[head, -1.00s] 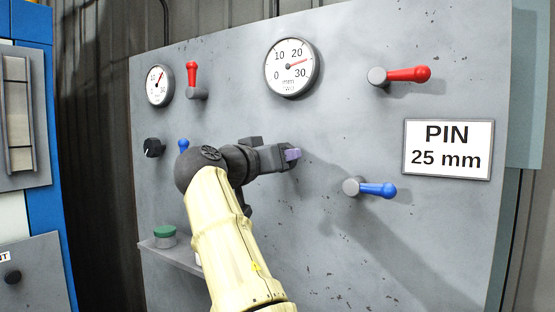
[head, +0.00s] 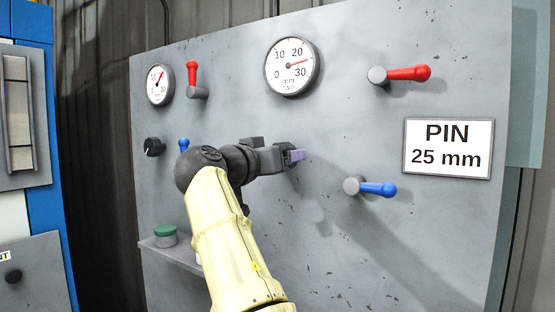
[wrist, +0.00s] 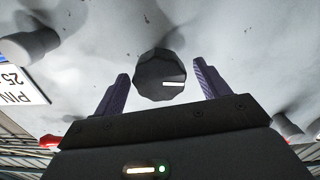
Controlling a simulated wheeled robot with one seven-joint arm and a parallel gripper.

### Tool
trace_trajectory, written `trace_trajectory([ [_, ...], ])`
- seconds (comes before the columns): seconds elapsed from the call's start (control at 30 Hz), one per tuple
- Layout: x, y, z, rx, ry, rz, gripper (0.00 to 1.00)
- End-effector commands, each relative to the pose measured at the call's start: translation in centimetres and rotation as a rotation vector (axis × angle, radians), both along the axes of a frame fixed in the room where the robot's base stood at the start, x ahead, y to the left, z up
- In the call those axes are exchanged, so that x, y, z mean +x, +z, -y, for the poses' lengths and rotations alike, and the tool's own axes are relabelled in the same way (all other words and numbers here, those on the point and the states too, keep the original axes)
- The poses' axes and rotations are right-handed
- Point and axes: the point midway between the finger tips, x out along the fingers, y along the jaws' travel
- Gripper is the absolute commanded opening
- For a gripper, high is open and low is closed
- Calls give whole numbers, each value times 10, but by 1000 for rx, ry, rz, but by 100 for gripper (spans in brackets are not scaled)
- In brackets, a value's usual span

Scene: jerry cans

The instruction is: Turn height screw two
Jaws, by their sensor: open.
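A black faceted knob with a white mark (wrist: 160,75) shows in the wrist view, and its mark points right. In the head view this knob is hidden behind my gripper (head: 294,155). My gripper is open, with one purple finger on each side of the knob in the wrist view and a gap on both sides. I cannot tell how far the fingertips reach along it. The round gauge marked TWO (head: 291,67) is above my gripper, its red needle between 20 and 30, nearer 30. A sign (head: 448,149) on the right reads PIN 25 mm.
A red lever (head: 407,74) and a blue lever (head: 376,188) stick out to the right of my gripper. To the left are another gauge (head: 160,86), a red lever (head: 192,74), a black knob (head: 153,147) and a shelf with a green-lidded jar (head: 165,236).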

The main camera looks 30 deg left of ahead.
Motion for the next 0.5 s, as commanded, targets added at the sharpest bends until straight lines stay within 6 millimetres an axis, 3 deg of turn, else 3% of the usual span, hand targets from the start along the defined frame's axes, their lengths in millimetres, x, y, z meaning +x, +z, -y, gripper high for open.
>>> trace_trajectory([
  [0.23,-16,-1,-2,1,2,3,75],
  [0.5,-66,-2,-7,2,5,2,75],
])
